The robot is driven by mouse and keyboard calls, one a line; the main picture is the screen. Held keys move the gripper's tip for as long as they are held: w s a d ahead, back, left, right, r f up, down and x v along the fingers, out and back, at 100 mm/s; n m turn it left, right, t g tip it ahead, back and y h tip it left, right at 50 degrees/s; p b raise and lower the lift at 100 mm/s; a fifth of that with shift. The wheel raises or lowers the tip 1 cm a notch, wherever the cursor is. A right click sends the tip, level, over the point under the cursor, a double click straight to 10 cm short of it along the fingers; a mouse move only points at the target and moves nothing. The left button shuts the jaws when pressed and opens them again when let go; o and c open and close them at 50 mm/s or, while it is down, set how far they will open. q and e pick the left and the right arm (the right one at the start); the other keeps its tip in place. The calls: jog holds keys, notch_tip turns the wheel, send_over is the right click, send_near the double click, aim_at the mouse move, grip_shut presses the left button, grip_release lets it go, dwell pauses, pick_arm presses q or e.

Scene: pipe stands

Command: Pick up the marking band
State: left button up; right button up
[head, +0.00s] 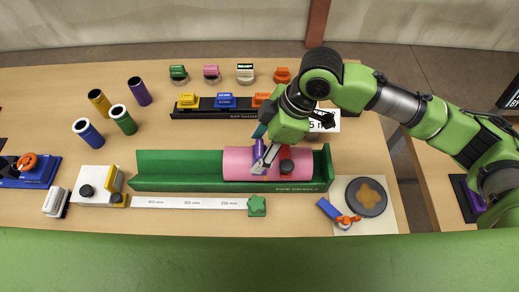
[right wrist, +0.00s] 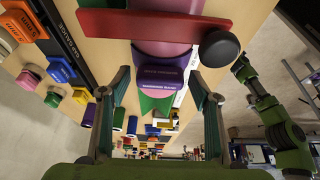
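The marking band, which I take to be the purple band (head: 259,150) with dark lettering, sits around the pink pipe (head: 236,163). The pipe lies in the green pipe cradle (head: 165,183). In the right wrist view the purple band (right wrist: 160,75) shows between my fingers. My right gripper (head: 263,149) is over the band, its fingers apart and empty; it also shows open in the right wrist view (right wrist: 162,84). I cannot tell whether its fingers touch the band. A second green arm, which looks like my left, shows at the right of the wrist view; its gripper (right wrist: 243,68) is small and unclear.
A red bar (right wrist: 150,28) with a black knob (head: 286,166) crosses the pipe close right of the band. A black gauge rack (head: 215,108) with colored blocks stands behind the cradle. Several colored tubes stand at left. A white scale (head: 190,203) lies in front.

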jog(key=c, duration=0.8)
jog(key=shift+c, duration=0.2)
jog(key=shift+r, duration=0.15)
